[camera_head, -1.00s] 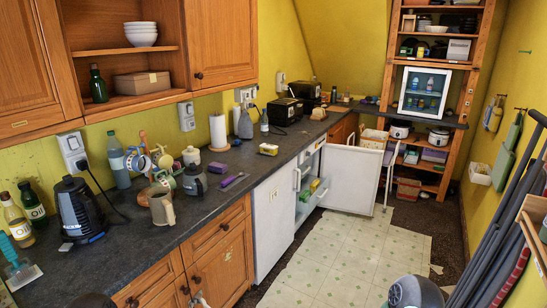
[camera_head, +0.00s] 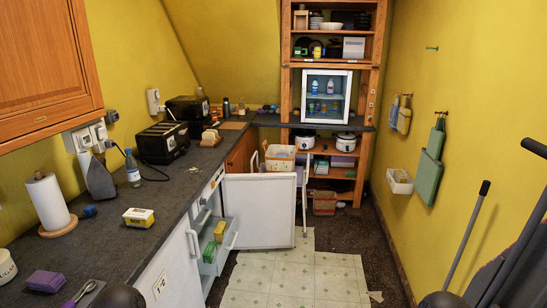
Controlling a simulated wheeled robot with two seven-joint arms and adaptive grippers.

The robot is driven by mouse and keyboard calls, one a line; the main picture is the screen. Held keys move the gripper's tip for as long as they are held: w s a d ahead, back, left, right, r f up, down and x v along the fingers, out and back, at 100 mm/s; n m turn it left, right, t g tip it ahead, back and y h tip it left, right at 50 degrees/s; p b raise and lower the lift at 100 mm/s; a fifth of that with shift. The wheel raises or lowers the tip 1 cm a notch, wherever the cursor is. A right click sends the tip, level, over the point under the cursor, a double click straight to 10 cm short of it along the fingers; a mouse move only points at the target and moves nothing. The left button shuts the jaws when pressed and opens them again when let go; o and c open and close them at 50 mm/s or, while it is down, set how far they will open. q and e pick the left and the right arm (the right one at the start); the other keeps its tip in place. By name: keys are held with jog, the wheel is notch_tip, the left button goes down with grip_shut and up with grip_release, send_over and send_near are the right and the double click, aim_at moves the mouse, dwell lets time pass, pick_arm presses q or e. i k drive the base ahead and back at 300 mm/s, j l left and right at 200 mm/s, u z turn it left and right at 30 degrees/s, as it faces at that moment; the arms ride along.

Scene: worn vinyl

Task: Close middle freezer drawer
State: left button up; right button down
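The under-counter freezer stands at the left with its white door (camera_head: 260,211) swung wide open into the aisle. A translucent freezer drawer (camera_head: 229,236) is pulled out of it, with a green box (camera_head: 220,230) and a yellowish pack (camera_head: 209,252) inside. It appears to be the middle one. Another drawer front (camera_head: 201,218) shows above it, closer in to the cabinet. The lower part of the freezer is hidden. Neither gripper is in view; only dark rounded parts of my arms show at the bottom edge.
The dark counter (camera_head: 110,235) runs along the left, with a toaster (camera_head: 163,142) and a paper towel roll (camera_head: 49,203) on it. The tiled floor (camera_head: 300,270) right of the drawer is clear. Poles and an ironing board (camera_head: 515,250) lean at the right wall.

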aim_at(229, 242)
jog(key=i+z, duration=0.15)
jog(key=i, duration=0.5)
jog(key=i+z, duration=0.1)
jog(key=i, duration=0.6)
jog(key=i+j+z, duration=0.15)
jog(key=i, duration=0.5)
jog(key=i+l, duration=0.15)
jog(key=i, duration=0.35)
jog(key=i+l, duration=0.15)
jog(key=i, duration=0.35)
jog(key=i+l+z, duration=0.1)
jog(key=i, duration=0.4)
jog(key=u, duration=3.15)
